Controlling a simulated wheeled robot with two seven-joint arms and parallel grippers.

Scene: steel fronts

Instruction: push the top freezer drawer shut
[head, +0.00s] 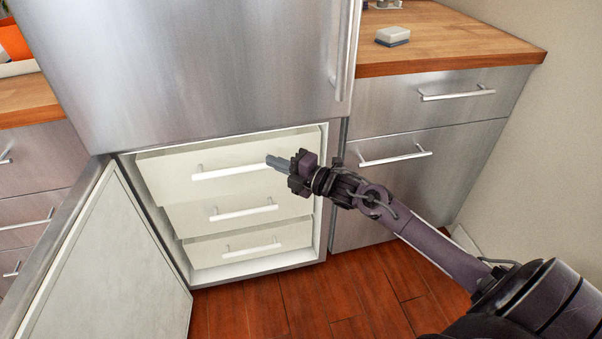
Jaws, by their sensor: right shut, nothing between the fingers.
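The top freezer drawer (165,176) is a pale drawer with a white bar handle (228,172), inside the open freezer compartment. It stands out further than the two drawers below it. My right gripper (270,160) is shut and empty, its fingertips in front of the top drawer near the right end of its handle. I cannot tell whether the fingertips touch the drawer. My right arm comes in from the lower right. My left gripper is not in view.
The freezer door (115,265) hangs open at the left. The middle drawer (185,217) and bottom drawer (205,252) sit below. A steel fridge door (200,60) is above. Steel cabinets (430,115) with a wooden counter (460,40) and a sponge (393,36) stand right.

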